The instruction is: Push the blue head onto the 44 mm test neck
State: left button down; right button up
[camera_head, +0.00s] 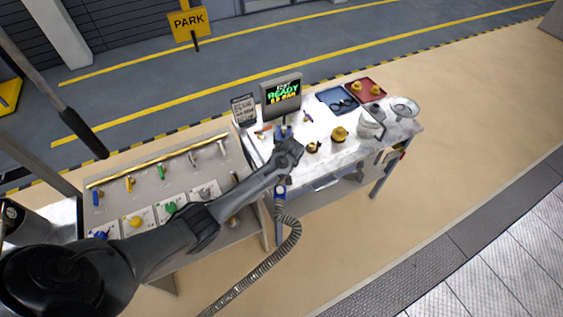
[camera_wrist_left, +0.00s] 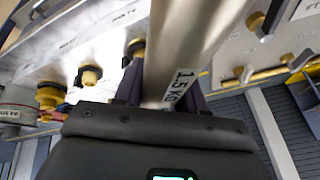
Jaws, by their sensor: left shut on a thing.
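My left gripper (camera_head: 284,134) reaches over the near left edge of the white worktable. It is shut on a pale metallic cylinder (camera_wrist_left: 187,45) with a "1.5 KG" label, which runs up between the fingers in the left wrist view. I cannot tell whether the blue head is at the held end. Yellow-topped neck-like pieces (camera_head: 340,133) (camera_wrist_left: 90,75) stand on the table, apart from the gripper. I cannot read which is 44 mm.
A "READY" screen (camera_head: 281,94) and a small sign (camera_head: 243,110) stand behind the gripper. A blue tray (camera_head: 336,100), a red tray (camera_head: 371,89) and a grey jug (camera_head: 370,124) are to the right. A panel (camera_head: 215,178) with coloured pieces lies left, under my arm.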

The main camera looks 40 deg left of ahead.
pick_arm(q)
jog(key=shift+f+b, duration=0.5)
jog(key=shift+f, duration=0.4)
jog(key=shift+f+b, duration=0.4)
jog(key=shift+f, duration=0.25)
jog(key=c, duration=0.6)
grip_release()
jog(key=shift+o, duration=0.2)
jog(key=v, duration=1)
jog(key=shift+d+r, duration=0.15)
jog(key=shift+r, duration=0.25)
jog(key=shift+r, duration=0.1)
